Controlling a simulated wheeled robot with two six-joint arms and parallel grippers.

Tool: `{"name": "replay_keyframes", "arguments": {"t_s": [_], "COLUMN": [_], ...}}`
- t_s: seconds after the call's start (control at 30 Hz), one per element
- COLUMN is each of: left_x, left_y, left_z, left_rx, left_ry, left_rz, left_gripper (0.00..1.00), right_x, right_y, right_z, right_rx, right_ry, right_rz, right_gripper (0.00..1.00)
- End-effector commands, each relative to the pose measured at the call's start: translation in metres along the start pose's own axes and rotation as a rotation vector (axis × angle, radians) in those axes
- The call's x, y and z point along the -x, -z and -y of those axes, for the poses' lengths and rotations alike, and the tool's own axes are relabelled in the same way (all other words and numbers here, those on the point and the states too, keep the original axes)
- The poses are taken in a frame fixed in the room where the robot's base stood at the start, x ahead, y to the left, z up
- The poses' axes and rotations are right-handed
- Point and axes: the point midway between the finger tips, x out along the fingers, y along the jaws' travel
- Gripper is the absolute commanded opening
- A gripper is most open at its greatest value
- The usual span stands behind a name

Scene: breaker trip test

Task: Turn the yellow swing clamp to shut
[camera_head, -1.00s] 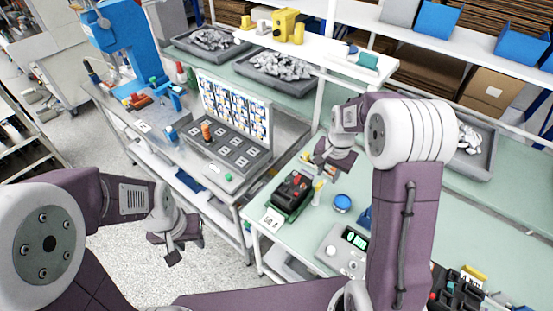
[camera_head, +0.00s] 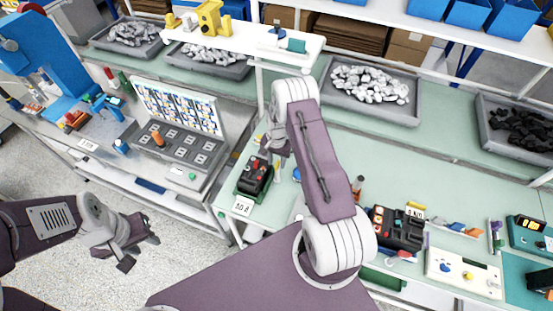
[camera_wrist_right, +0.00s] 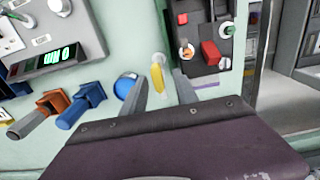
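The yellow swing clamp (camera_wrist_right: 157,76) shows in the right wrist view as a small yellow lever with a pale round top, beside the black breaker unit with a red switch (camera_wrist_right: 209,52). My right gripper (camera_wrist_right: 160,85) is open, with one finger on each side of the yellow lever; I cannot tell whether either touches it. In the head view, my right gripper (camera_head: 279,158) hangs just right of the breaker unit (camera_head: 255,178), and the arm hides much of the clamp. My left gripper (camera_head: 138,252) is open and empty over the floor, away from the bench.
A blue round button or cap (camera_wrist_right: 125,86) lies close to the left finger in the wrist view. Blue (camera_wrist_right: 82,103) and orange (camera_wrist_right: 48,112) handles and a meter with a green display (camera_wrist_right: 55,57) lie further left. Grey trays (camera_head: 370,92) stand behind.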

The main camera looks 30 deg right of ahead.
Motion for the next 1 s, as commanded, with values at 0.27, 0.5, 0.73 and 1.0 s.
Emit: {"name": "replay_keyframes", "arguments": {"t_s": [0.27, 0.5, 0.73, 1.0], "left_x": [0.002, 0.002, 0.000, -0.012], "left_y": [0.000, 0.000, 0.000, -0.001], "left_z": [0.000, 0.000, 0.000, 0.000], "left_rx": [0.000, 0.000, 0.000, 0.000], "left_ry": [0.000, 0.000, 0.000, 0.000], "left_rz": [0.000, 0.000, 0.000, 0.000], "left_gripper": [0.36, 0.36, 0.36, 0.36], "right_x": [-0.006, -0.006, -0.006, -0.008], "right_y": [0.000, 0.000, 0.001, 0.001], "right_z": [0.000, 0.000, 0.000, 0.001], "right_rx": [0.000, 0.000, 0.008, 0.116], "right_ry": [0.000, 0.001, 0.001, 0.002], "right_rz": [0.000, -0.001, -0.002, -0.003], "right_gripper": [0.35, 0.00, 0.00, 0.00]}}
